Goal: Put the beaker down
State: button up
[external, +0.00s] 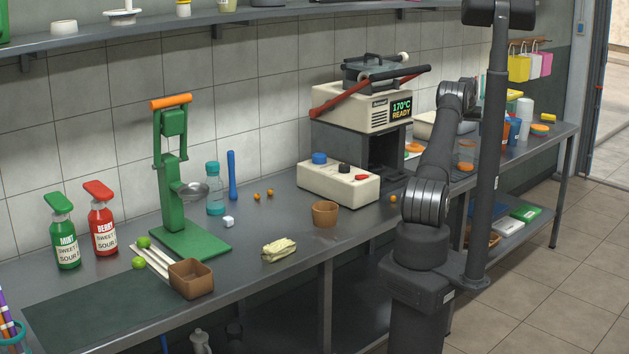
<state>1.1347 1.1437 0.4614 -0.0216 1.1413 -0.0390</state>
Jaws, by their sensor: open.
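A clear jar with a teal top (215,192) stands by the green press at the left; I cannot tell for certain which vessel is the beaker. My arm rises from its base at the front of the bench and bends at the elbow beside the column. The end of my arm and my gripper do not show; the column and arm links cover that area.
The green hand press (175,190), two sauce bottles (103,230) and a brown square box (191,278) occupy the left. A brown cup (325,213), a button box (338,183) and a heated press (362,105) stand mid-bench. Cups (514,130) crowd the right end.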

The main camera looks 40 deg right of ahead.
aim_at(467, 147)
jog(key=shift+v, duration=1.15)
jog(key=shift+f, duration=0.1)
jog(key=x, duration=1.2)
